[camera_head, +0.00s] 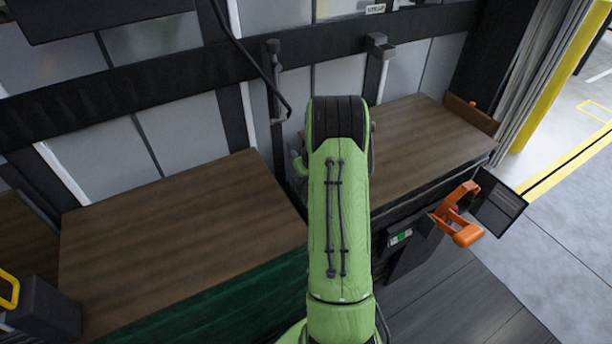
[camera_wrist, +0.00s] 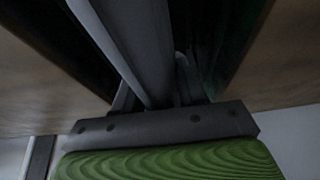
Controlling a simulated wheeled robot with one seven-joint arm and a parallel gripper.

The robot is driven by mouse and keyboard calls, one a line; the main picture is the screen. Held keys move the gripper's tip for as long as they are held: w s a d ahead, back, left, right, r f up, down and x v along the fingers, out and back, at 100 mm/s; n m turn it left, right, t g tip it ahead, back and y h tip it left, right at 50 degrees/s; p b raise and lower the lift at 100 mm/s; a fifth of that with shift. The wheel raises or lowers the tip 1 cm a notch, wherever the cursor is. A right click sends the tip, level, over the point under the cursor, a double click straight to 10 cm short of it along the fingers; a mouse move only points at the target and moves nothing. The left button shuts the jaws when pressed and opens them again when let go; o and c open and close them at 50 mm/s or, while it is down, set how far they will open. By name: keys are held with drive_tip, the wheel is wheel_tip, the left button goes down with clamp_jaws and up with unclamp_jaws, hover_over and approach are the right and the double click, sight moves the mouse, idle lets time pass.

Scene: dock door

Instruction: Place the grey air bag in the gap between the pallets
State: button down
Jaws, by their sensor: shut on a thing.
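Two brown-topped pallet loads stand side by side, one at left (camera_head: 180,235) and one at right (camera_head: 430,140) in the head view. The narrow dark gap between them lies mostly behind my green arm. In the wrist view my gripper (camera_wrist: 160,92) is shut on a long, flat grey piece, which appears to be the grey air bag (camera_wrist: 125,30). The bag runs away from the jaws between two dark load sides. Its far end and depth in the gap cannot be told. In the head view my arm hides the jaws and the bag.
A black hose (camera_head: 243,50) hangs at the wall near the gap. Grey brackets (camera_head: 377,45) stand on the dark wall rail. An orange handle piece (camera_head: 460,215) and a dark screen (camera_head: 498,203) stand right of my arm. Open floor (camera_head: 560,240) lies at right.

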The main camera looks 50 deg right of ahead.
drive_tip(key=shift+f, duration=0.15)
drive_tip(key=c, duration=0.6)
unclamp_jaws()
drive_tip(key=shift+o, duration=0.2)
drive_tip(key=p+v, duration=0.4)
drive_tip(key=v, duration=1.1)
drive_tip(key=shift+r+p, duration=0.3)
drive_tip(key=shift+r, duration=0.05)
